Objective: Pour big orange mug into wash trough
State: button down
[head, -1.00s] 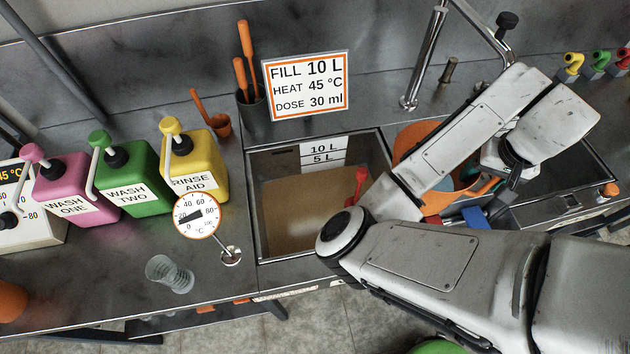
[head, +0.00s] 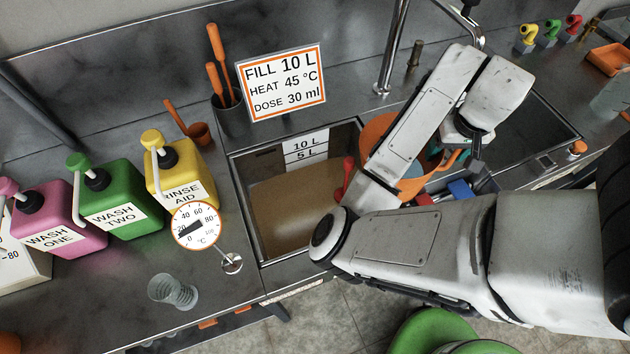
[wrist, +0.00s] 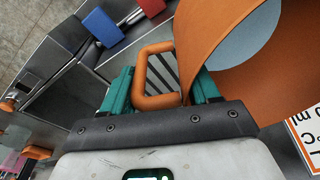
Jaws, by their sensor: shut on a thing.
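The big orange mug (head: 378,128) is over the right end of the wash trough and the area beside it, partly hidden behind my arm. In the wrist view the mug (wrist: 212,40) is large at the upper right, with a grey-blue surface visible inside it. My gripper (wrist: 162,85) has its teal fingers either side of the mug's orange handle and is shut on it. My gripper (head: 458,153) is mostly hidden by the arm in the head view. The wash trough (head: 246,207) holds brownish liquid below its 5 L and 10 L marks. I cannot tell the mug's exact tilt.
A red-handled tool (head: 345,178) stands at the trough's right side. A dial thermometer (head: 196,226) and a clear glass (head: 172,291) are left of the trough. Pink, green and yellow (head: 181,172) dispensers stand farther left. Blue and red blocks (head: 459,189) lie near the gripper.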

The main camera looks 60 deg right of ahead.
jog(key=shift+w+a+r+g+h, duration=0.2)
jog(key=shift+w+r+g+h, duration=0.1)
jog(key=shift+w+r+g, duration=0.15)
jog(key=w+a+r+g+h, duration=0.3)
jog(key=w+a+r+g, duration=0.1)
jog(key=w+r, duration=0.2)
jog(key=shift+g+b, duration=0.35)
jog(key=shift+b, duration=0.05)
dwell(0.3)
jog(key=shift+w+a+r+n+g+h, duration=0.15)
jog(key=shift+w+a+r+g+h, duration=0.3)
jog(key=shift+w+g, duration=0.2)
jog(key=shift+w+a+r+n+g+h, duration=0.15)
jog(key=shift+w+a+r+g+h, duration=0.15)
jog(key=shift+w+a+g+h, duration=0.35)
dwell(0.7)
jog(key=shift+w+a+r+g+h+p, duration=0.2)
jog(key=shift+w+r+g, duration=0.1)
jog(key=shift+w+r, duration=0.2)
jog(key=shift+w+a+r+g+h+p, duration=0.15)
jog(key=shift+w+r+g, duration=0.15)
jog(key=shift+w+r, duration=0.2)
jog(key=shift+w+a+g+h, duration=0.25)
jog(key=shift+w+a+g, duration=0.15)
jog(key=shift+w, duration=0.15)
jog(key=shift+w+a+g+h, duration=0.2)
jog(key=shift+w+a+g, duration=0.2)
jog(key=shift+w, duration=0.15)
dwell(1.8)
